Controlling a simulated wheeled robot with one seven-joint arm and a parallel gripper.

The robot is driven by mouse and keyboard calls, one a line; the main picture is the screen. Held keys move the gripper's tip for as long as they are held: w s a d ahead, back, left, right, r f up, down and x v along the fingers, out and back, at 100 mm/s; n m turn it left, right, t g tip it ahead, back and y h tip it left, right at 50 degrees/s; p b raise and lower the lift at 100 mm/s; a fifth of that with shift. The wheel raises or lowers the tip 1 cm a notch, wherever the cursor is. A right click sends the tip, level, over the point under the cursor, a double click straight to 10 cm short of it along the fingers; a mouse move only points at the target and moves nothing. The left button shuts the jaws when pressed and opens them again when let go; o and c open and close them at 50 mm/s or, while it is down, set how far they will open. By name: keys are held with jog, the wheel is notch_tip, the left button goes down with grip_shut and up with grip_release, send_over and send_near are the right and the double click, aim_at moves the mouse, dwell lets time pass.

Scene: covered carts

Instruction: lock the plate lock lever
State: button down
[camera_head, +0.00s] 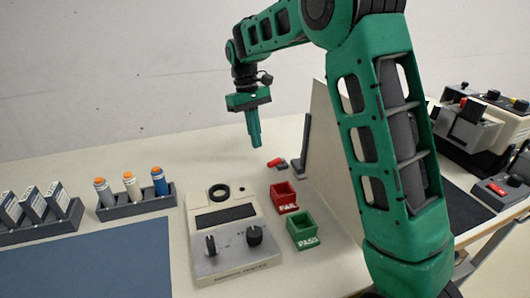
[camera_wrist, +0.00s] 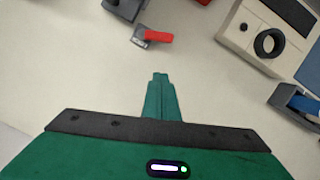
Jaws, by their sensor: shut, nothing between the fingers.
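A small red lever (camera_head: 276,162) on a grey base lies on the pale tabletop, left of an upright panel. I take it for the plate lock lever. In the wrist view the red lever (camera_wrist: 158,38) points right from its grey base. My gripper (camera_head: 257,145) hangs fingers down, above and left of the lever, apart from it. In the wrist view the fingertips (camera_wrist: 160,76) are together with nothing between them, and the lever lies beyond them. Nothing covers the lever in either view. I cannot tell its exact locked position.
A red bin (camera_head: 284,196), green bin (camera_head: 303,230) and tester box (camera_head: 230,235) stand nearer. A rack (camera_head: 140,204) holds cylinders at left. The table around the lever is mostly clear.

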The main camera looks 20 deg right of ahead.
aim_at(276, 163)
jog(key=x, duration=0.3)
jog(key=shift+s+f, duration=0.1)
jog(key=shift+s+d, duration=0.25)
jog(key=shift+s, duration=0.35)
jog(key=shift+s+d, duration=0.25)
jog(key=shift+s, duration=0.3)
jog(key=shift+s+d, duration=0.25)
jog(key=shift+s, duration=0.4)
jog(key=shift+d, duration=0.1)
